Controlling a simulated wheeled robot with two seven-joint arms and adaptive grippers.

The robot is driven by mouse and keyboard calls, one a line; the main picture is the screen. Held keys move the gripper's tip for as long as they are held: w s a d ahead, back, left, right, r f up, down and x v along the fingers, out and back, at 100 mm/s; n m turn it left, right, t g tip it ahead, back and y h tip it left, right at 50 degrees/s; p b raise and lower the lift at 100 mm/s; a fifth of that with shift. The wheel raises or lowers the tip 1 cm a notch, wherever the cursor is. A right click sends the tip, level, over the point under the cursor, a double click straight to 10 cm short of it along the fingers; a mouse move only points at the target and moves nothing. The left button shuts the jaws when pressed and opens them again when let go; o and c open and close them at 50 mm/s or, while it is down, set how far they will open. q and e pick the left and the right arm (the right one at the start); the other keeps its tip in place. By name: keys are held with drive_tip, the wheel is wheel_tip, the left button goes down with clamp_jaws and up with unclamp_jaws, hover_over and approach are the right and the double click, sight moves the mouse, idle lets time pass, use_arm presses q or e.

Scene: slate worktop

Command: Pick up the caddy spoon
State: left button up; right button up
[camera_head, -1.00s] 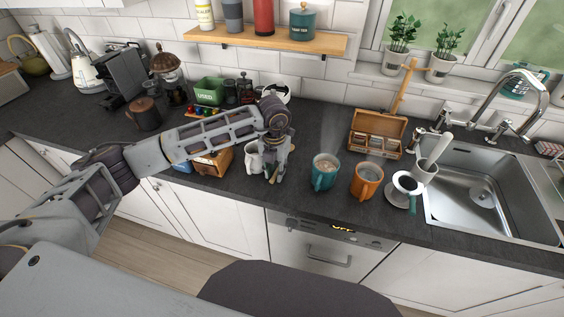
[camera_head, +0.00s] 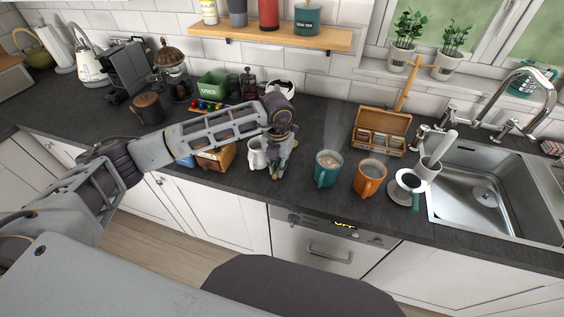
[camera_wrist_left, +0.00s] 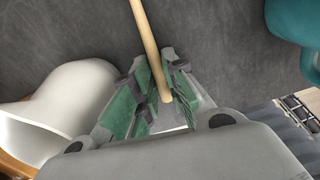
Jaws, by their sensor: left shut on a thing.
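In the left wrist view the gripper (camera_wrist_left: 158,80) is shut on a thin, pale wooden rod, which appears to be the handle of the caddy spoon (camera_wrist_left: 146,32). The rod runs from between the fingers to the top edge of the picture. The spoon's other end is out of that view and too small to make out in the head view. My right gripper is not in view.
An orange mug (camera_head: 369,178), a wooden tea box (camera_head: 381,128) and the sink (camera_head: 488,190) are farther right. Slate worktop (camera_head: 318,118) behind the mugs is clear.

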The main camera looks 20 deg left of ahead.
use_arm(q)
drive_tip(key=shift+r, duration=0.1)
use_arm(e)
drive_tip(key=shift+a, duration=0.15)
